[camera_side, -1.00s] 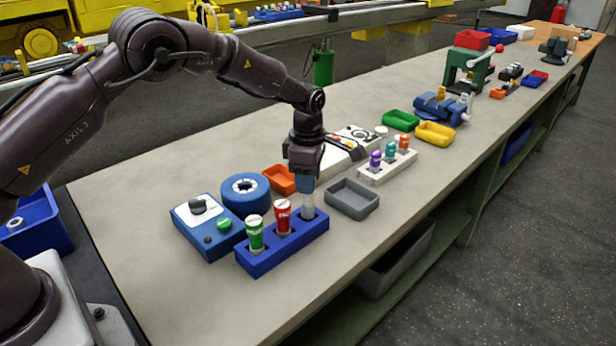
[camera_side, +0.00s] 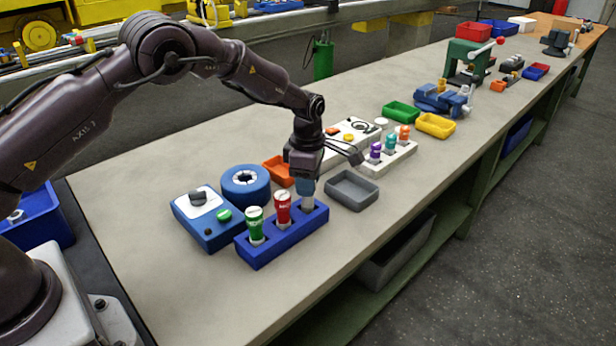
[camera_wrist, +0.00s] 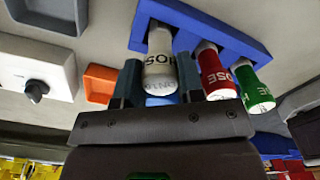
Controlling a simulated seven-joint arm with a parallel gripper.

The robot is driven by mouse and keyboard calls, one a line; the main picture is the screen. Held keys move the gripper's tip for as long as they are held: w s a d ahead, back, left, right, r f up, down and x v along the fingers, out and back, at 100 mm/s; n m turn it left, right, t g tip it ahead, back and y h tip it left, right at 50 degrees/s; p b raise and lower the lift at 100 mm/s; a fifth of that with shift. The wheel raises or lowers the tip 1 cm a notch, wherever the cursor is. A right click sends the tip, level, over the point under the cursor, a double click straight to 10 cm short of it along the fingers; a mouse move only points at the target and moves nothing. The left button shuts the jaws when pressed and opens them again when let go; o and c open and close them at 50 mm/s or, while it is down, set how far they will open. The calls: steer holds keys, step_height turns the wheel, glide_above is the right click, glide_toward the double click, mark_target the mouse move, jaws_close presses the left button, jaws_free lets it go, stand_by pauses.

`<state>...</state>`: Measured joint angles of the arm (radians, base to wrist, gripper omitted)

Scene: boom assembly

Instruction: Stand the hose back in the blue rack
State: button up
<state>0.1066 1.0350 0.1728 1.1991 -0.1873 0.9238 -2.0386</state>
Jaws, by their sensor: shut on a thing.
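The blue rack (camera_side: 282,247) stands near the front of the bench and holds a green hose (camera_side: 254,223) and a red hose (camera_side: 283,207), both upright. My gripper (camera_side: 306,186) is above the rack's right-hand slot, pointing down. It is shut on a white hose (camera_side: 309,201), whose lower part stands in that slot. The wrist view shows the white hose (camera_wrist: 160,62) between my two fingers, in line with the rack (camera_wrist: 225,33), with the red hose (camera_wrist: 214,70) and green hose (camera_wrist: 253,88) beside it. Whether its end touches the slot's bottom is hidden.
A blue control box (camera_side: 207,222) and a round blue part (camera_side: 244,186) stand behind the rack to the left. An orange tray (camera_side: 277,171) is behind it, and a grey tray (camera_side: 352,191) is close on the right. The bench in front of the rack is clear.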

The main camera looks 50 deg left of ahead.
steer(key=shift+f, duration=0.2)
steer(key=o, duration=1)
steer(key=shift+r, duration=3.55)
